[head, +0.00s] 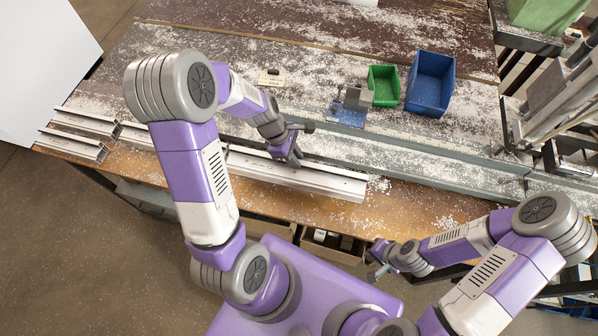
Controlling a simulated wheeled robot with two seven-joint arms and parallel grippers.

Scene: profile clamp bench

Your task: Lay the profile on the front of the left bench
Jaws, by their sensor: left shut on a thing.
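A long silver profile (325,182) lies lengthwise along the front part of the wooden bench (420,205). Its right end is in plain view, and my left arm hides part of its left stretch. My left gripper (287,160) is over the profile, right of its middle, and is shut on it. I cannot tell whether the profile rests fully on the bench top or is slightly above it. My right gripper (374,264) is in front of the bench, low and apart from the profile. Its fingers are too small to read.
Two short profile pieces (75,145) lie at the bench's left end. A grey rail (400,155) runs behind the long profile. A blue clamp-like device (347,114), a green bin (383,86) and a blue bin (430,84) stand further back. White chips litter the top.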

